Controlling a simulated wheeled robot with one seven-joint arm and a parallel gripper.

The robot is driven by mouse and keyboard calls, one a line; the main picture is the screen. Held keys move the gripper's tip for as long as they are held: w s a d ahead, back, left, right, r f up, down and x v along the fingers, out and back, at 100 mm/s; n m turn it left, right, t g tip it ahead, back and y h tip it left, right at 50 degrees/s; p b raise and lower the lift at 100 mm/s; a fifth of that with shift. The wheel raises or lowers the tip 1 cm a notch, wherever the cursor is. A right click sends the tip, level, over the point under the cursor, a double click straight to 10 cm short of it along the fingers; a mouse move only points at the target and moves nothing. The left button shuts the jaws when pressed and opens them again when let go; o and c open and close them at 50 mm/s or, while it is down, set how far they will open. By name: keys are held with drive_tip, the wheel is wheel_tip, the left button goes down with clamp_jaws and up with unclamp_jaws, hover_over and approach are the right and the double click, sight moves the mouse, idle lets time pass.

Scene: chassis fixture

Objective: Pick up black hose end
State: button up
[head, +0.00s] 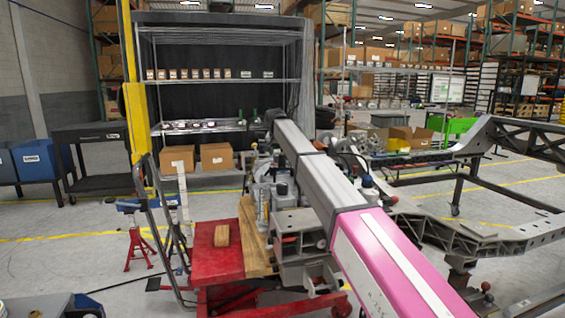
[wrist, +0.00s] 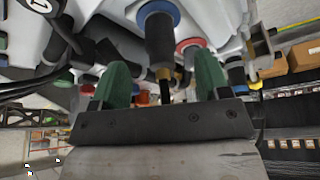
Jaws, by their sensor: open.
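In the wrist view my gripper (wrist: 162,80) has two green fingers standing apart. A black hose end (wrist: 160,38) hangs between and beyond them, below a blue ring on a pale grey machine body. A brass-coloured fitting and a thin dark tip show under it, partly hidden by the gripper's dark metal plate. No finger is clearly seen touching the hose. Other black hoses run at the left of this view, so which one the task names is not certain. In the head view I cannot make out the hose end, and my arm hides much of the machine.
A red cart (head: 218,260) carries a wooden block (head: 221,235). A grey chassis frame (head: 480,235) stands at the right. Wire shelving (head: 222,80) with small boxes is behind. In the wrist view, a red ring (wrist: 188,44) and other fittings crowd close to the fingers.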

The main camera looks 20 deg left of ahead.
sight(281, 156)
drive_tip(key=x, duration=0.7)
drive_tip(key=shift+w+f, duration=0.1)
drive_tip(key=shift+w, duration=0.25)
drive_tip(key=shift+c, duration=0.3)
drive_tip(key=c, duration=1.1)
drive_tip(key=shift+r, duration=0.65)
wheel_tip(281, 156, up, 3)
drive_tip(key=shift+r, duration=0.1)
drive_tip(key=w+a+r, duration=0.2)
drive_tip(key=a, duration=0.1)
drive_tip(key=w+a+r, duration=0.2)
drive_tip(key=a, duration=0.1)
drive_tip(key=w+a+r, duration=0.2)
drive_tip(key=a, duration=0.1)
drive_tip(key=shift+a+r, duration=0.3)
drive_tip(key=shift+a, duration=0.1)
